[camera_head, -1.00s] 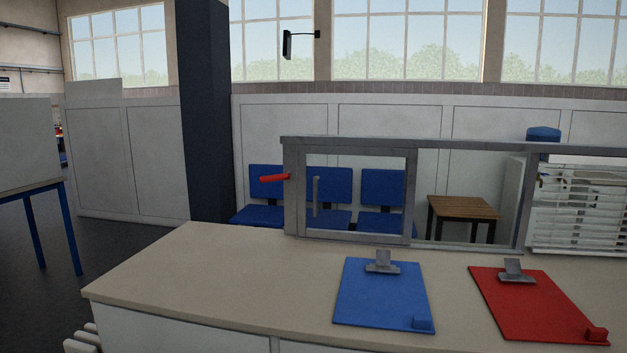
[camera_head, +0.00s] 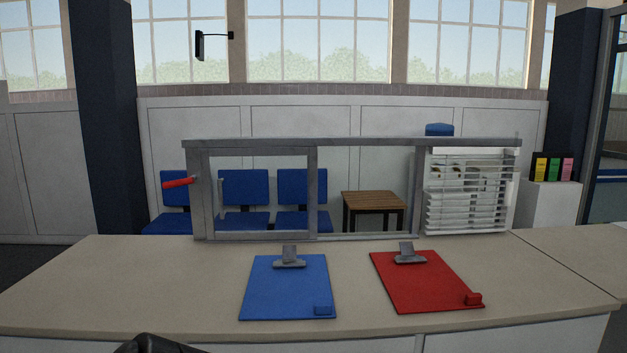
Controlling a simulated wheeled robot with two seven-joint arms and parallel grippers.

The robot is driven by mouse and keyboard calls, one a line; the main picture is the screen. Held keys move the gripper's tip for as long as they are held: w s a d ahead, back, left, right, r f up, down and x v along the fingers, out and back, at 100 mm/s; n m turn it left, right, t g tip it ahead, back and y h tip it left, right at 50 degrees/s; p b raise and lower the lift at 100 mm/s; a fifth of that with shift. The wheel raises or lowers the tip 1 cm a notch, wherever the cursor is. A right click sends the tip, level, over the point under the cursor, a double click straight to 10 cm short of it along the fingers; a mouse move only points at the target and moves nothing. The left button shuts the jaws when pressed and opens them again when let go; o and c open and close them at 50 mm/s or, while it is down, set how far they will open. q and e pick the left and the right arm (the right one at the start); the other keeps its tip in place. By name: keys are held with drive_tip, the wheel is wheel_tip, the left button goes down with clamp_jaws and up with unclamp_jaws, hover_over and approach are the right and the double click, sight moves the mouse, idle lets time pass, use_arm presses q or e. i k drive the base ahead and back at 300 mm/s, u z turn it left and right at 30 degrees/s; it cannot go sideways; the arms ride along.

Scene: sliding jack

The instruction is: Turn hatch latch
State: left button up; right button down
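The hatch (camera_head: 314,190) is a grey metal frame standing on the beige counter, with a framed pane on its left side. The red latch handle (camera_head: 177,183) sticks out to the left from the frame's left post and lies near level, its outer end slightly lower. A vertical grey bar handle (camera_head: 221,200) is near the pane's left edge. A dark rounded part, seemingly of my own arm, shows at the bottom edge left of centre, well below and apart from the latch. No fingers of either gripper are visible.
A blue clipboard (camera_head: 288,290) and a red clipboard (camera_head: 428,283) lie on the counter (camera_head: 130,285) before the hatch. White slatted blinds (camera_head: 466,195) hang at its right. Blue chairs (camera_head: 244,190) and a wooden table (camera_head: 373,200) stand behind. The counter's left part is clear.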

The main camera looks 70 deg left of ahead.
sight(189, 180)
drive_tip(key=z, duration=0.4)
drive_tip(key=k, duration=1.4)
drive_tip(key=u, duration=1.4)
